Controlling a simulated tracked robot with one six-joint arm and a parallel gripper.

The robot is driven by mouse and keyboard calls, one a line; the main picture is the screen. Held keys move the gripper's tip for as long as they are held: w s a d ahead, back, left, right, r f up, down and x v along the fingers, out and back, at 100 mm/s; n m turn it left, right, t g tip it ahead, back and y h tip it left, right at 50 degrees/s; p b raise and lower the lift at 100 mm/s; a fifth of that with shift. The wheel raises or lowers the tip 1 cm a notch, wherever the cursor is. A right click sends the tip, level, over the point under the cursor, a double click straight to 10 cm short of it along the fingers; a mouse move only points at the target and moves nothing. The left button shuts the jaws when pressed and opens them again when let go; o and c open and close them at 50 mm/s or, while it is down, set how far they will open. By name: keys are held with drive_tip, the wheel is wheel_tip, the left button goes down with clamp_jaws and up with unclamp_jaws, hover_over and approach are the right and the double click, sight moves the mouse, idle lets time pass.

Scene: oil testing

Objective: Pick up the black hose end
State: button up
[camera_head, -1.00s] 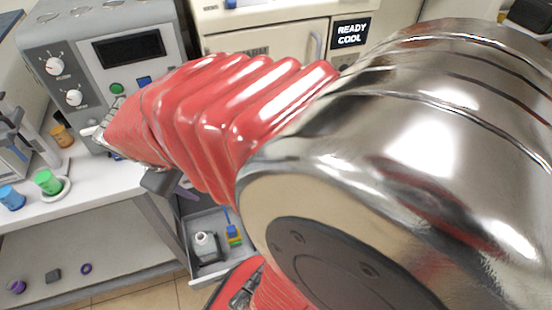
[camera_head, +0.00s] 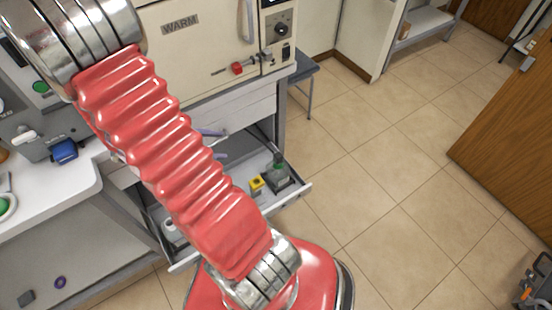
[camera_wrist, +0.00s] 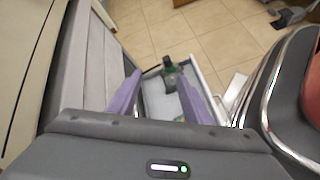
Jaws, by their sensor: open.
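I cannot make out a black hose end for certain in either current view. My gripper (camera_wrist: 159,75) shows in the wrist view as two purple fingers, spread apart with nothing between them. In the head view the purple fingers of my gripper (camera_head: 222,144) stick out past my red arm sleeve, over the drawer. My arm hides part of the drawer.
The cream WARM cabinet (camera_head: 190,55) stands behind, with a red fitting (camera_head: 237,68). A dark machine (camera_head: 536,282) stands at the lower right. The tiled floor between is clear.

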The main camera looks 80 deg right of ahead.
drive_tip(key=s+d+f+n+g+h, duration=0.1)
drive_tip(key=s+d+f+n+g, duration=0.15)
drive_tip(key=s+d+f, duration=0.4)
drive_tip(key=n+h, duration=0.1)
drive_tip(key=n, duration=0.3)
approach(276, 157)
drive_tip(key=s, duration=0.1)
drive_tip(key=shift+s+d+f+t, duration=0.1)
drive_tip(key=shift+d+f+t, duration=0.15)
drive_tip(key=shift+d, duration=0.1)
drive_tip(key=shift+m, duration=0.25)
drive_tip(key=x, duration=0.7)
drive_tip(key=shift+r, duration=0.1)
drive_tip(key=shift+x, duration=0.8)
drive_tip(key=shift+d, duration=0.15)
drive_tip(key=shift+x, duration=2.5)
drive_tip(key=shift+d, duration=0.15)
